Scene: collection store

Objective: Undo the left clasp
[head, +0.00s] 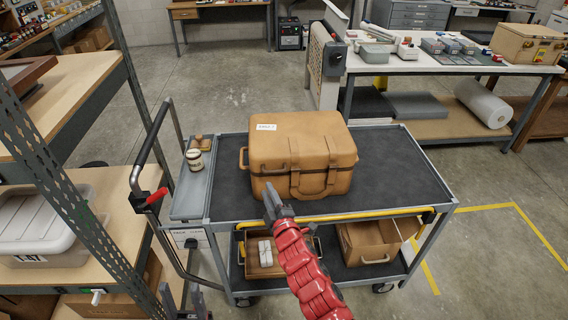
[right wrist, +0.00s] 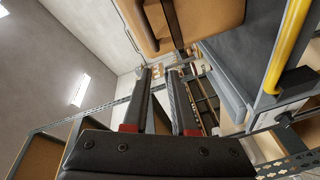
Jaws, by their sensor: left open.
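A tan case (head: 303,140) with a white label on its lid stands shut on the top deck of a grey cart. Its left clasp (head: 295,182) is a strap-like fitting at the front; whether it is fastened is too small to tell. A second front strap (head: 331,177) is further right. My right gripper (head: 277,204), on the red arm, is in front of the case's lower left part, apparently empty. In the right wrist view its fingers (right wrist: 160,72) are apart, with the case (right wrist: 205,18) above them. My left gripper (head: 184,298) is open and empty at the bottom edge, away from the case.
The cart (head: 400,165) has a yellow front rail (head: 345,216) and a side tray (head: 190,195) with a small jar (head: 195,160). A shelf rack (head: 70,195) stands close at left. The deck right of the case is clear.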

